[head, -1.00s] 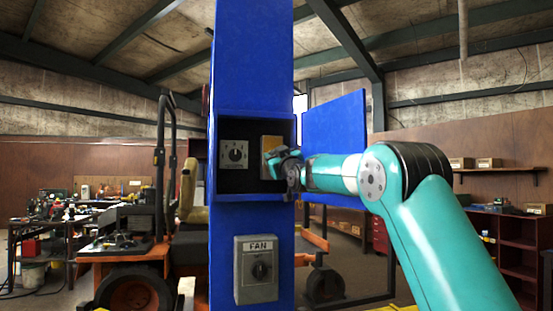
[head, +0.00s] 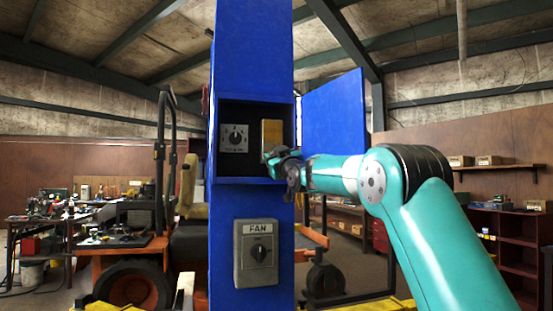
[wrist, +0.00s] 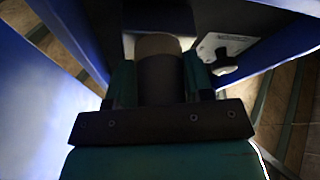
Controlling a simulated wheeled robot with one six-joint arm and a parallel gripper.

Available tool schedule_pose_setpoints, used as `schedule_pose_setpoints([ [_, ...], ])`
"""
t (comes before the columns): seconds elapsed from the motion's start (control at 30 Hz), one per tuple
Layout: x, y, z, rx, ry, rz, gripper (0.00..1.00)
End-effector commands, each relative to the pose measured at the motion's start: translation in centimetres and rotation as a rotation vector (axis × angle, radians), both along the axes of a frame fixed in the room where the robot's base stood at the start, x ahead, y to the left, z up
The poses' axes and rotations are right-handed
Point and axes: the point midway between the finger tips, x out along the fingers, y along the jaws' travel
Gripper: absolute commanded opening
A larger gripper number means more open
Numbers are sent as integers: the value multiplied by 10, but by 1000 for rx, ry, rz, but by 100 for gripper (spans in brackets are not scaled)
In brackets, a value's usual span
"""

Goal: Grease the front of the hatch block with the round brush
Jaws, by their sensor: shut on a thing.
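The hatch block is an upright yellow block (head: 272,132) inside the open hatch (head: 236,180) of the blue post, at its right side. My gripper (head: 282,160) is at the lower right of the opening, in front of the block's lower end in the head view. In the wrist view it is shut on the round brush (wrist: 160,80), a dark cylinder with a pale brown end pointing away from me. The brush cannot be made out in the head view. I cannot tell whether its tip touches the block, which is not clearly visible in the wrist view.
A grey dial plate (head: 234,138) sits left of the block; its knob also shows in the wrist view (wrist: 225,62). The blue hatch door (head: 335,120) stands open on the right, beyond my arm. A FAN switch box (head: 256,253) is below. An orange mower (head: 125,262) stands behind.

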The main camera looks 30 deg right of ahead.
Motion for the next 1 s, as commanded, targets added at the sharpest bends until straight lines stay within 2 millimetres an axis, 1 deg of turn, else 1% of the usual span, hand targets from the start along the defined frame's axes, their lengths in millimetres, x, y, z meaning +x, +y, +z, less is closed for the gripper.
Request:
schedule_pose_setpoints([
  [0.03, 0, 0, -10, 0, 0, 0, 29],
  [0.1, 1, 0, -16, 0, -1, 0, 29],
  [0.33, 2, 3, -18, 0, -1, 0, 29],
  [0.47, 2, 3, -12, 0, -1, 0, 29],
  [0.53, 2, 3, -6, 0, -3, 0, 29],
  [0.57, 2, 3, -3, 0, -3, 0, 26],
  [0.7, 3, 3, 12, -1, -4, -1, 25],
  [0.8, 3, 2, 19, -1, -2, -1, 25],
  [1.0, 3, 2, 25, -2, -7, -1, 26],
])
